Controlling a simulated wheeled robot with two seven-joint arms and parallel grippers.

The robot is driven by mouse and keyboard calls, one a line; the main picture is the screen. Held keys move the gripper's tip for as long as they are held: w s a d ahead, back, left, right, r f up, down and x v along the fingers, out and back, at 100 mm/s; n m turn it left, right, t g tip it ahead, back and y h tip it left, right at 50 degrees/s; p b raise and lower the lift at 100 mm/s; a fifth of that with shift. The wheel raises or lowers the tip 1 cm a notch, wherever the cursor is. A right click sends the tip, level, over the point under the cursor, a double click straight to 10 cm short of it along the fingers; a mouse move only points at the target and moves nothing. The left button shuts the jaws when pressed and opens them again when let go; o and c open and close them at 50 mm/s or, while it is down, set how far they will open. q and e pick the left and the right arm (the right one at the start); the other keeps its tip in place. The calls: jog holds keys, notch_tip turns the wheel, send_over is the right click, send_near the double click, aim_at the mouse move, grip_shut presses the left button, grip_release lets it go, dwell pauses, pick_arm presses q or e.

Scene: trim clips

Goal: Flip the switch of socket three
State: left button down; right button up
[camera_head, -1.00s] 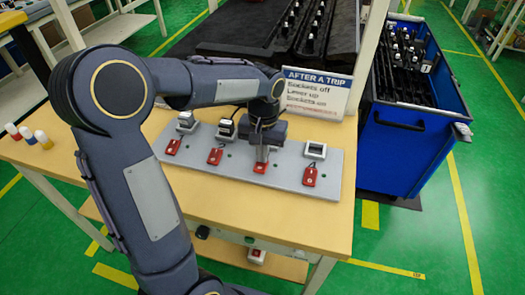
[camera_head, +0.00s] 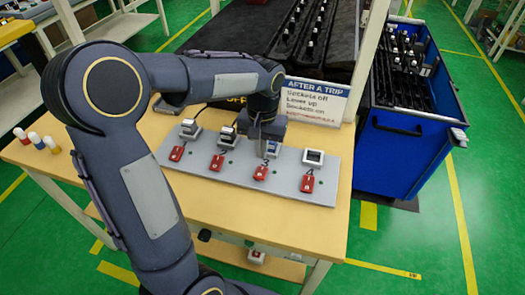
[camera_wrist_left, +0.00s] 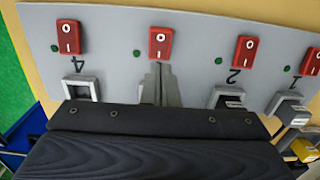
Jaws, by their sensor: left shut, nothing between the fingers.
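A grey socket board (camera_head: 225,171) lies on the table with a row of sockets and red rocker switches marked O and I. The switch of socket three (camera_head: 260,172) is second from the right; it also shows in the left wrist view (camera_wrist_left: 160,42), where I cannot tell which way its rocker is pressed. My left gripper (camera_head: 266,150) is shut and empty, over socket three. In the left wrist view its fingertips (camera_wrist_left: 158,66) point at the I end of this switch; I cannot tell whether they touch. Socket three and its number are mostly hidden by the gripper.
Socket four (camera_head: 313,158) is empty. Sockets one (camera_head: 189,129) and two (camera_head: 227,133) hold plugs. A sign (camera_head: 313,101) stands behind the board. A blue bin (camera_head: 410,150) is right of the table.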

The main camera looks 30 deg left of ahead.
pick_arm(q)
notch_tip(320, 180, up, 9)
jog(key=w, duration=0.2)
jog(key=shift+a, duration=0.2)
